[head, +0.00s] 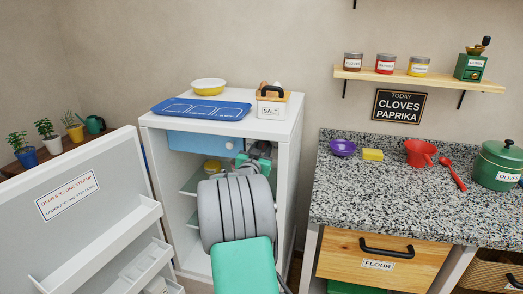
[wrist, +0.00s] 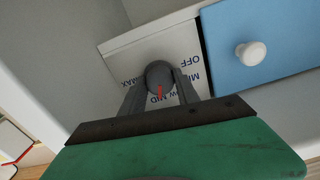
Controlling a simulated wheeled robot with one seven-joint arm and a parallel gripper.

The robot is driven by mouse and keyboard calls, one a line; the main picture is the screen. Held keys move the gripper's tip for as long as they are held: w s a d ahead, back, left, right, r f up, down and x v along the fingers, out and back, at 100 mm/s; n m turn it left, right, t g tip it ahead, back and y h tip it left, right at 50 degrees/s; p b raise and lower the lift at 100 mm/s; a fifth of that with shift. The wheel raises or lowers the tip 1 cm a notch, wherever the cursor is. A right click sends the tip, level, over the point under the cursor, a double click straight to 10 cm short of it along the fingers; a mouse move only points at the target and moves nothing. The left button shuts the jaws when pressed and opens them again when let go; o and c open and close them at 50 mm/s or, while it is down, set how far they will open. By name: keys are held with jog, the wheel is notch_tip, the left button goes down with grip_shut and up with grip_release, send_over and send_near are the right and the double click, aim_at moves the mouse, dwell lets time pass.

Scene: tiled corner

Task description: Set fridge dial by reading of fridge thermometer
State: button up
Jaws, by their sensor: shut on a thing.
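The white fridge (head: 292,150) stands open, its door (head: 85,205) swung to the left. The door label (head: 67,195) reads about over 5 °C, one step up; its lower line is too small to read surely. In the wrist view my gripper (wrist: 160,88) is shut on the grey round dial (wrist: 158,70), which has a red mark pointing down the picture. Lettering around the dial includes OFF, MID and MAX; the fingers hide some of it. A pale piece with a red line (wrist: 18,150), possibly the thermometer, shows at lower left; no reading is legible.
A blue panel (wrist: 260,45) with a white knob sits right beside the dial. A granite counter (head: 400,205) stands to the right.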

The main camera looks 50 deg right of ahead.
jog(key=shift+f+b, duration=0.2)
jog(key=shift+b, duration=0.65)
grip_shut()
jog(key=shift+m+b, duration=3.9)
jog(key=shift+b, duration=3.45)
jog(key=shift+r, duration=0.15)
jog(key=o, duration=1.2)
grip_release()
jog(key=shift+o, duration=0.2)
jog(key=shift+a, duration=0.1)
